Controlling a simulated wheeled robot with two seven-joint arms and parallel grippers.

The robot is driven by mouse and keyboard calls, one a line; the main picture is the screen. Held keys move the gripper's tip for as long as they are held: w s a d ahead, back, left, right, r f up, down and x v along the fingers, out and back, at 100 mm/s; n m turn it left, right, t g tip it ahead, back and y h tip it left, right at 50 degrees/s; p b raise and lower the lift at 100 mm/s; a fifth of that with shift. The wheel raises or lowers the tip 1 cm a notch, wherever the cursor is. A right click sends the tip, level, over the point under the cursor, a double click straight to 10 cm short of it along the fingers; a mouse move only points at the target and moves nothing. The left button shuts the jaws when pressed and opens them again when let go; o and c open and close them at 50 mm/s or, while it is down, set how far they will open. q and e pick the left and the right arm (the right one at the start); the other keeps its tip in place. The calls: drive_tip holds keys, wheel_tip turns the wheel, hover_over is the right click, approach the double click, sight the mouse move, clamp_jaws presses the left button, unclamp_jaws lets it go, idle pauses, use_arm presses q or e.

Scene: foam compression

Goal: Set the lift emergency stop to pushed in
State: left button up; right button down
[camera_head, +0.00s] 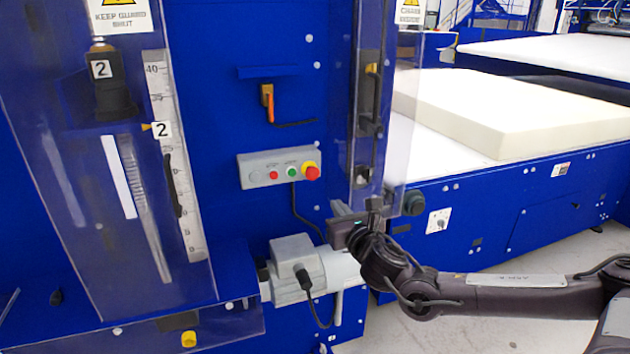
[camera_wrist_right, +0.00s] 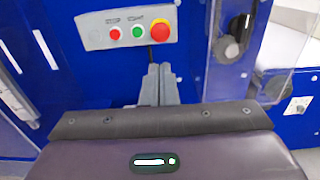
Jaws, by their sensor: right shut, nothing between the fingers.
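The emergency stop is a red mushroom button with a yellow collar (camera_head: 312,172), at the right end of a grey control box (camera_head: 262,171) on the blue machine face. It also shows near the top of the right wrist view (camera_wrist_right: 160,30). I cannot tell whether it is in or out. My right gripper (camera_head: 374,205) is below and to the right of the button in the head view, apart from it. In the right wrist view its grey fingers (camera_wrist_right: 159,72) are together and empty, pointing up the picture just below the button. My left gripper is not in view.
The box also has a small red button (camera_head: 273,175) and a green button (camera_head: 292,172). Clear guards stand left and right of it (camera_head: 408,120). A grey motor (camera_head: 292,262) sits below. A foam block (camera_head: 510,105) lies on the bed at right.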

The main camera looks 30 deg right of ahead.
sight(314, 176)
drive_tip(key=p+x, duration=0.3)
drive_tip(key=x, duration=1.1)
drive_tip(key=shift+a, duration=0.1)
drive_tip(key=shift+w, duration=0.1)
